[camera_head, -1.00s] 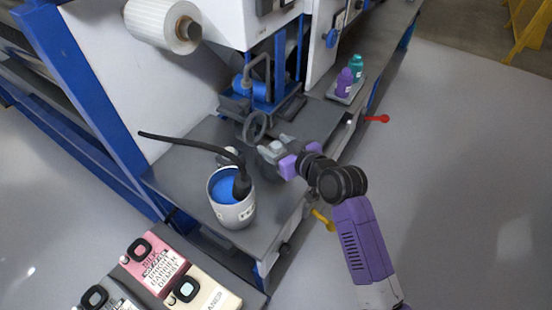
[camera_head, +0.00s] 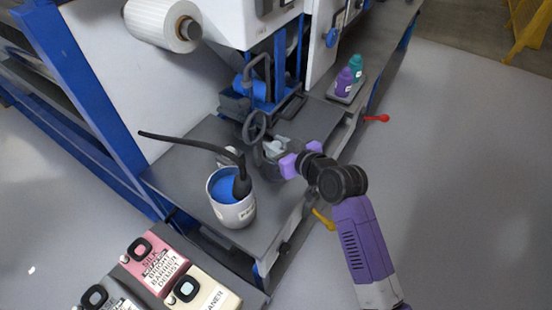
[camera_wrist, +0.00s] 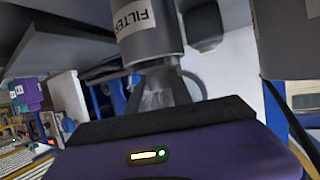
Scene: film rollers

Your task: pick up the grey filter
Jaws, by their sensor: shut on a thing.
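The grey filter (camera_wrist: 158,42) is a grey cylinder with a white label reading "FILTER", at the top middle of the wrist view. My gripper (camera_head: 273,150) is over the machine's dark ledge in the head view, beside the handwheel. In the wrist view its purple body fills the bottom, and the filter sits straight ahead between the fingers. The gripper is shut on the filter. In the head view the filter is small and mostly hidden by the gripper, so I cannot tell whether it is clear of the ledge.
The handwheel (camera_head: 254,126) is just behind the gripper. Purple (camera_head: 344,83) and teal (camera_head: 356,66) bottles stand farther back.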

